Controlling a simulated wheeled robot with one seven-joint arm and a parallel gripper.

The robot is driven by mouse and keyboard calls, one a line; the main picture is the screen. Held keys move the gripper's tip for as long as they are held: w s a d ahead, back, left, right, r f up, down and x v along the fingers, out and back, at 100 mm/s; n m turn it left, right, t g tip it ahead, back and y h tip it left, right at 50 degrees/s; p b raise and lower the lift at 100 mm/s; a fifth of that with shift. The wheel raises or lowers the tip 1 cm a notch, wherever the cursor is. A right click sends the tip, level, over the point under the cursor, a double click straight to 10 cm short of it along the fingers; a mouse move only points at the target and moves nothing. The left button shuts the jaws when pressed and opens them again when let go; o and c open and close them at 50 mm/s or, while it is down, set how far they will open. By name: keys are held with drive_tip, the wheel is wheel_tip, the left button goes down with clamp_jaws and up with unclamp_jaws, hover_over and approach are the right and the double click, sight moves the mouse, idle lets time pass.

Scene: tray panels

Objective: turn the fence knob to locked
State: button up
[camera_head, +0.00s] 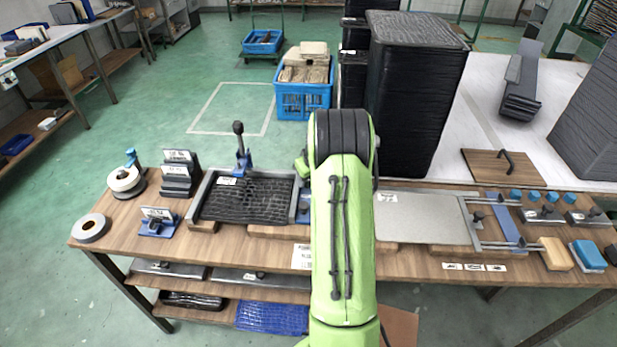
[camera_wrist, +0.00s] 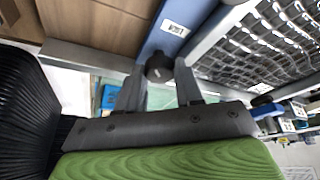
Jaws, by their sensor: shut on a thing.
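In the wrist view the fence knob (camera_wrist: 159,67) is a dark round knob beside the blue fence (camera_wrist: 178,22), which carries a white label. The two fingers of my gripper (camera_wrist: 160,72) stand on either side of the knob and are shut on it. Whether the knob stands at locked cannot be read. In the head view the blue fence (camera_head: 303,205) shows at the right end of a dark ribbed panel (camera_head: 246,198) in a grey frame. My green arm hides my gripper there.
Tall black stacks (camera_head: 415,95) stand behind the bench, close to my arm. A grey plate (camera_head: 420,222) and a second blue bar (camera_head: 508,228) lie to the right. A wooden board with a handle (camera_head: 500,165) lies farther back. Tape rolls (camera_head: 91,228) sit at the left end.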

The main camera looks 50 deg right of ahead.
drive_tip(key=o, duration=0.8)
drive_tip(key=shift+c, duration=0.2)
